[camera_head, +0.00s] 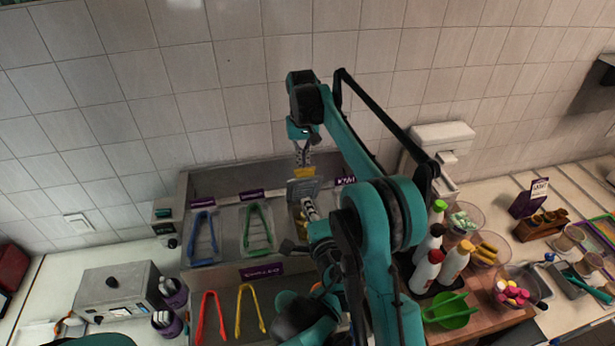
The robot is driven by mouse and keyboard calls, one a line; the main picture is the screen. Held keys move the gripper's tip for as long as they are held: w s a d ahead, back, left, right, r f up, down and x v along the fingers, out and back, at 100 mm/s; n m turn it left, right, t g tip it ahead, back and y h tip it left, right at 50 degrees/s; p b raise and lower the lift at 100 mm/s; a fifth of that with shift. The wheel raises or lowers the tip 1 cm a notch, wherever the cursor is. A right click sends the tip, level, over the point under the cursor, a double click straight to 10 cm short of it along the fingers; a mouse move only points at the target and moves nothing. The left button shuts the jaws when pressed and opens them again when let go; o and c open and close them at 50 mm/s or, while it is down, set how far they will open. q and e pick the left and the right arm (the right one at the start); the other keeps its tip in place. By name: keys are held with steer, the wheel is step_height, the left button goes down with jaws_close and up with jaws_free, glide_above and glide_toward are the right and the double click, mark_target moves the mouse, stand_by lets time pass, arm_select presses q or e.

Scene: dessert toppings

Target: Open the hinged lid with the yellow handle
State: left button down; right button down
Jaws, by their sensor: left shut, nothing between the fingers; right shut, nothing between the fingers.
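The grey lid (303,188) is at the back of the topping station, with its yellow handle (304,172) at its upper edge. It looks tilted up, with the compartment in front of it partly showing; the arms hide much of this, so I cannot tell the exact angle. My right gripper (304,163) comes down from above and is shut, just above or touching the yellow handle. My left gripper (308,201) is shut and empty, reaching up from below at the lid's lower part. Whether it touches the lid is unclear.
Blue tongs (203,235) and green tongs (257,228) lie on lids to the left. Red tongs (211,316) and yellow tongs (250,311) lie in front. Bottles (426,271) and a green bowl (449,311) stand right. The tiled wall is close behind.

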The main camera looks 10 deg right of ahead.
arm_select(q)
steer(key=d+m, duration=0.1)
steer(key=d, duration=0.2)
glide_toward(305, 178)
steer(key=shift+t+h, duration=0.3)
steer(key=w, duration=0.7)
steer(key=shift+w+a, duration=0.1)
steer(key=shift+w, duration=0.25)
arm_select(e)
steer(key=shift+s, duration=0.1)
arm_select(q)
steer(key=shift+w+a+r, duration=0.1)
steer(key=shift+w+r, duration=0.15)
steer(key=shift+w, duration=0.7)
arm_select(e)
steer(key=shift+s+a, duration=0.15)
steer(key=c, duration=2.2)
jaws_free()
